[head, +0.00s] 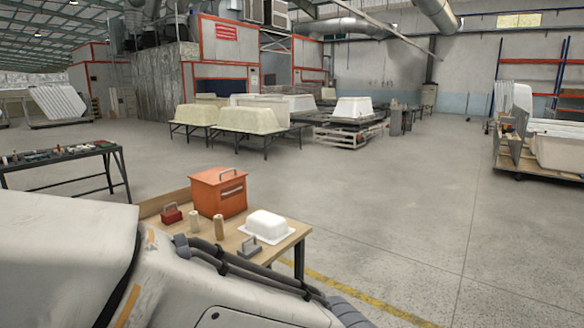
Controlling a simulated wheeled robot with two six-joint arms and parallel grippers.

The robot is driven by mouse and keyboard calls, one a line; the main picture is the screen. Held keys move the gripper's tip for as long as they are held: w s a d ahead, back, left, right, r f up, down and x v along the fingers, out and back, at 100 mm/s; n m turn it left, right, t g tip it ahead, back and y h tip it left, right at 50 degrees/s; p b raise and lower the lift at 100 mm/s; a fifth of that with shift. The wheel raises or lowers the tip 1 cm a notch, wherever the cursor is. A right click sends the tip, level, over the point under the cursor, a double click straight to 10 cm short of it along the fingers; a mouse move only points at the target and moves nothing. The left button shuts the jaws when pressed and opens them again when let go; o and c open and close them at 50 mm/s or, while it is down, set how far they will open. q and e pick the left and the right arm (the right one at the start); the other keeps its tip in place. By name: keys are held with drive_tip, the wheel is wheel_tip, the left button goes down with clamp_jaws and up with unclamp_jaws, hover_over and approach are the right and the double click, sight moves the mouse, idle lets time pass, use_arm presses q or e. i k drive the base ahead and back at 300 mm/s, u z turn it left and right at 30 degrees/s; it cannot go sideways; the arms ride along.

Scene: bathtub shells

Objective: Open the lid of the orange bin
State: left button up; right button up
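The orange bin (219,197) stands upright on a small wooden table (289,240) in the lower middle of the head view. Its lid (217,176) lies flat on top and looks shut, with a dark handle on it. A slot shows in the bin's front face. Neither of my grippers is in view, so I cannot tell where they are relative to the bin.
Around the bin stand a small red handled block (171,215), two pale cylinders (194,222), a white tub-shaped piece (267,225) and a grey handled block (249,246). A tool table (55,157) stands left.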

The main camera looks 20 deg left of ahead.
sight(214, 177)
drive_tip(key=z, duration=0.25)
drive_tip(key=i, duration=1.3)
drive_tip(key=u, duration=0.4)
drive_tip(key=i, duration=0.85)
drive_tip(key=u, duration=1.35)
drive_tip(key=i, duration=0.55)
drive_tip(key=u, duration=0.45)
